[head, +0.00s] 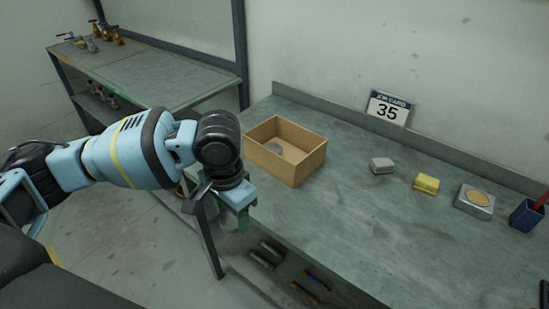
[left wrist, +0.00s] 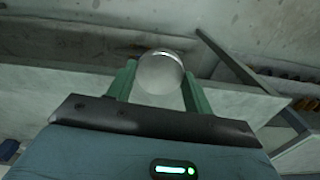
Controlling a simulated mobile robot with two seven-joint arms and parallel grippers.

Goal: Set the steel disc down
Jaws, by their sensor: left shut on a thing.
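My left gripper (head: 237,218) hangs fingers down in the head view, just off the front left edge of the workbench (head: 350,215). In the left wrist view its two green fingers are shut on the steel disc (left wrist: 160,73), a pale round plate gripped at its sides. In the head view the disc is hard to make out among the fingers. My right gripper is not in view.
An open wooden box (head: 306,164) with a grey round piece inside stands right of the gripper. Further right are a grey block (head: 382,166), a yellow block (head: 427,184), a metal block with a tan round top (head: 474,201) and a blue cup (head: 525,216). The bench's front middle is clear.

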